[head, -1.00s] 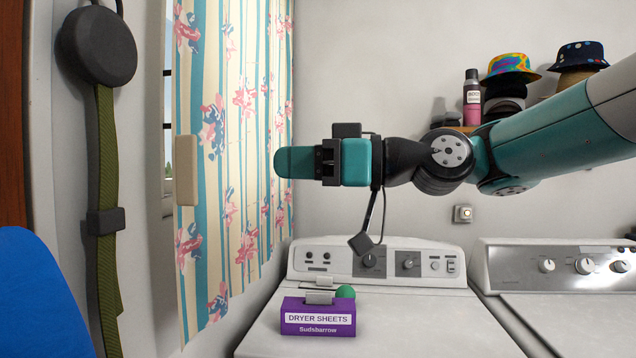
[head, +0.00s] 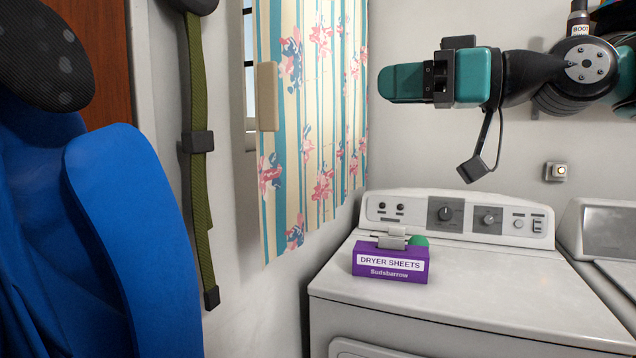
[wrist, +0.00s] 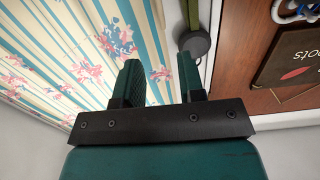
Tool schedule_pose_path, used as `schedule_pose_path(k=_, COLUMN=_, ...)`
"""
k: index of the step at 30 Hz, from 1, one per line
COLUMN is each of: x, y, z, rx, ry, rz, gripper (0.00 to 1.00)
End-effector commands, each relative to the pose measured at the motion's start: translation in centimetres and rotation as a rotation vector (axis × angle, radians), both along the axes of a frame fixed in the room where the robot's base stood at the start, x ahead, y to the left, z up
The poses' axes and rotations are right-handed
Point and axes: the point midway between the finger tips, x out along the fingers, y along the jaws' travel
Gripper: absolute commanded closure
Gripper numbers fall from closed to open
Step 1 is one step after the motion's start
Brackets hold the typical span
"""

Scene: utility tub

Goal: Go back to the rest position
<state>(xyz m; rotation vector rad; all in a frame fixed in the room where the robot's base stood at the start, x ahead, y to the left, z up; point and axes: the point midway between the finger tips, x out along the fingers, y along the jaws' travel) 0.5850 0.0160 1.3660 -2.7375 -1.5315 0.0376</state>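My gripper (head: 400,83) is held up in the air at the upper right of the head view, in front of the white wall and pointing left. In the wrist view my gripper (wrist: 157,62) has its two teal fingers spread apart with nothing between them, so it is open and empty. My dark wrist joint and part of my teal arm run off the right edge of the head view. No other object is held or touched by the gripper.
A white washer or dryer (head: 450,295) stands below my arm. On it are a purple dryer sheets box (head: 390,264) and a green ball (head: 420,240). A floral curtain (head: 310,120) hangs left of the gripper.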

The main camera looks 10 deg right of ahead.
Motion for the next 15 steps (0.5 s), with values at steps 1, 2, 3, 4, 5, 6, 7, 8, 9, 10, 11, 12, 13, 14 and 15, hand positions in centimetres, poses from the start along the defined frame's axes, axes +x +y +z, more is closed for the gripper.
schedule_pose_path(k=1, x=-0.2, y=0.8, z=-0.7, rx=-0.016, ry=0.035, rz=0.004, gripper=0.64)
schedule_pose_path(k=2, x=-0.3, y=1.3, z=-1.5, rx=-0.034, ry=0.069, rz=0.004, gripper=0.64)
schedule_pose_path(k=3, x=-0.5, y=2.3, z=-2.9, rx=-0.066, ry=0.128, rz=0.003, gripper=0.64)
schedule_pose_path(k=4, x=-0.9, y=3.1, z=-4.3, rx=-0.097, ry=0.185, rz=0.003, gripper=0.64)
schedule_pose_path(k=5, x=-1.4, y=3.9, z=-5.9, rx=-0.133, ry=0.247, rz=0.001, gripper=0.64)
schedule_pose_path(k=6, x=-2.3, y=4.9, z=-8.3, rx=-0.19, ry=0.34, rz=-0.001, gripper=0.64)
schedule_pose_path(k=7, x=-3.3, y=5.5, z=-10.2, rx=-0.239, ry=0.411, rz=-0.003, gripper=0.64)
schedule_pose_path(k=8, x=-4.4, y=6.0, z=-12.2, rx=-0.289, ry=0.483, rz=-0.007, gripper=0.64)
schedule_pose_path(k=9, x=-6.0, y=6.4, z=-14.6, rx=-0.357, ry=0.575, rz=-0.013, gripper=0.64)
schedule_pose_path(k=10, x=-7.3, y=6.5, z=-16.4, rx=-0.409, ry=0.64, rz=-0.019, gripper=0.64)
schedule_pose_path(k=11, x=-8.6, y=6.4, z=-18.0, rx=-0.46, ry=0.701, rz=-0.025, gripper=0.64)
schedule_pose_path(k=12, x=-10.4, y=6.2, z=-19.9, rx=-0.526, ry=0.775, rz=-0.035, gripper=0.64)
schedule_pose_path(k=13, x=-11.7, y=5.9, z=-21.2, rx=-0.572, ry=0.826, rz=-0.042, gripper=0.64)
schedule_pose_path(k=14, x=-12.9, y=5.5, z=-22.3, rx=-0.616, ry=0.871, rz=-0.05, gripper=0.64)
schedule_pose_path(k=15, x=-14.3, y=5.0, z=-23.5, rx=-0.669, ry=0.922, rz=-0.061, gripper=0.64)
